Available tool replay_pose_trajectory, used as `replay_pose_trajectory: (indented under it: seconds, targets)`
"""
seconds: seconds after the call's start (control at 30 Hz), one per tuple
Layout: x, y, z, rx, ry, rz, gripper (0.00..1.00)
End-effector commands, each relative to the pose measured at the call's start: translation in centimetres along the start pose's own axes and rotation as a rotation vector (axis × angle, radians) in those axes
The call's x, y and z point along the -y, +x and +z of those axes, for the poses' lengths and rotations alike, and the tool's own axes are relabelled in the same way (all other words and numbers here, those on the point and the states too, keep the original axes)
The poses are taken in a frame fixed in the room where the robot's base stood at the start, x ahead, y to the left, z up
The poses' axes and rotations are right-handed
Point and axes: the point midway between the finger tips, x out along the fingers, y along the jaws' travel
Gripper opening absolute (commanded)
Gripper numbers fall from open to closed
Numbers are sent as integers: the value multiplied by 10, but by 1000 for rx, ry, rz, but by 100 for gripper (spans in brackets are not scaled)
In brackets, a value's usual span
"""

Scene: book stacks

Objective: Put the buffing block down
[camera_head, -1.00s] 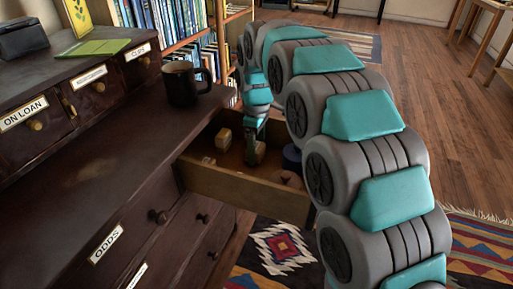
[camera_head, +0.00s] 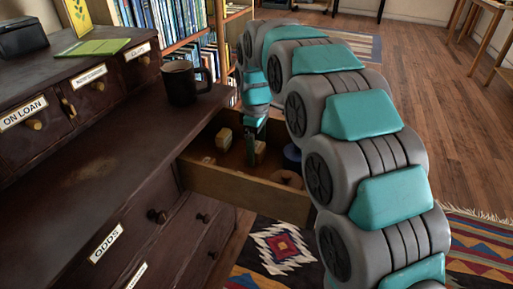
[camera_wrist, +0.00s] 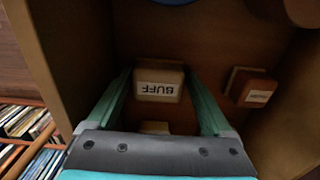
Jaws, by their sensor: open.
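The buffing block (camera_wrist: 160,85), a pale block with a white label reading BUFF, is in the open drawer (camera_head: 245,193). It shows between the two spread fingers of my gripper (camera_wrist: 158,76) in the wrist view, with a gap on each side. In the head view the block (camera_head: 260,152) is beside the visible finger of my gripper (camera_head: 250,147), which reaches down into the drawer. My gripper is open. The head view partly hides the block's base and the far finger.
Another labelled block (camera_wrist: 252,88) lies to the right in the wrist view. A wooden block (camera_head: 223,139), a blue round thing (camera_head: 291,157) and a tan ring-like thing (camera_head: 288,178) share the drawer. A dark mug (camera_head: 181,82) stands on the desktop near it.

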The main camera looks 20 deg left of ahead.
Motion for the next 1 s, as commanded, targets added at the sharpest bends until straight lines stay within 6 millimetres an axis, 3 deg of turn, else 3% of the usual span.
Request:
replay_pose_trajectory:
  seconds: [0.5,0.7,1.0]
  targets:
    - [-3,-91,-1,-10,1,13,86]
    - [-2,-111,-1,-9,1,13,86]
    - [-1,-120,0,-7,1,9,86]
